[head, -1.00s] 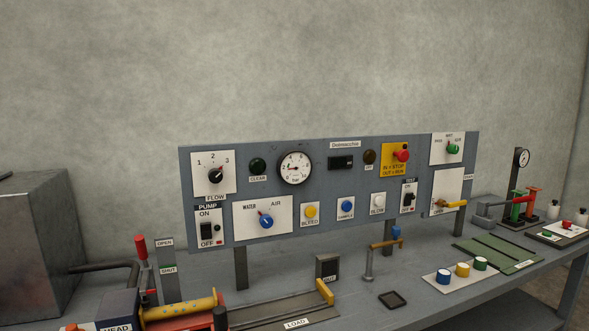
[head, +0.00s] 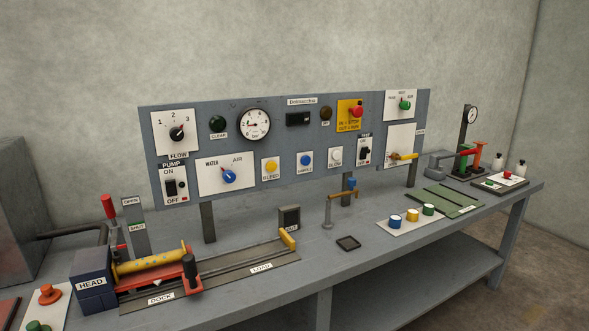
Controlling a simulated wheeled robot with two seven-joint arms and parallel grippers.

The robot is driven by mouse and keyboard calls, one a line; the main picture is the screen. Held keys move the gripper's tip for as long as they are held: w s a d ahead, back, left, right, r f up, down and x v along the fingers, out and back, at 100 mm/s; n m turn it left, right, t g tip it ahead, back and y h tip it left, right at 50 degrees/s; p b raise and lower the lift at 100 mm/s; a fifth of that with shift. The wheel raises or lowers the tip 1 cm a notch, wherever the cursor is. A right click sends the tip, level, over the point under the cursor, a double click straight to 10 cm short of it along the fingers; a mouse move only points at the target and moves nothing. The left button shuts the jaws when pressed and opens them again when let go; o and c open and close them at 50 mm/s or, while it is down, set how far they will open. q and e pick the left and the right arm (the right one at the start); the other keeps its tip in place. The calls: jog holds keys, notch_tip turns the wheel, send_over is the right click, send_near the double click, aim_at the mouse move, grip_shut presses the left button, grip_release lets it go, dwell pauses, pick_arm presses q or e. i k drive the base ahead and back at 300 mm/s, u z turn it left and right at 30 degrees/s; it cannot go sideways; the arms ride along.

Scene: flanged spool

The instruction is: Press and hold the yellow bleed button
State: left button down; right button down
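The yellow bleed button (head: 271,167) is a round knob on a white plate labelled BLEED, in the lower middle of the grey upright panel (head: 232,105). It sits between the blue WATER/AIR selector (head: 229,176) and a blue button (head: 306,160). Nothing covers it, and nothing touches it. Neither of my grippers shows in the head view.
The panel stands on posts at the back of a long grey bench (head: 310,262). In front of it are a rail fixture with a yellow flanged spool (head: 150,262), a small tap (head: 328,212) and a dark square tray (head: 348,243). A red emergency stop (head: 356,111) sits upper right.

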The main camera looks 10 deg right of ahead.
aim_at(271, 167)
jog(key=z, duration=0.5)
jog(key=k, duration=1.15)
jog(key=z, duration=0.75)
jog(key=i, duration=1.15)
jog(key=u, duration=0.5)
jog(key=i, duration=1.1)
jog(key=u, duration=1.55)
jog(key=i, duration=0.35)
jog(key=u, duration=0.25)
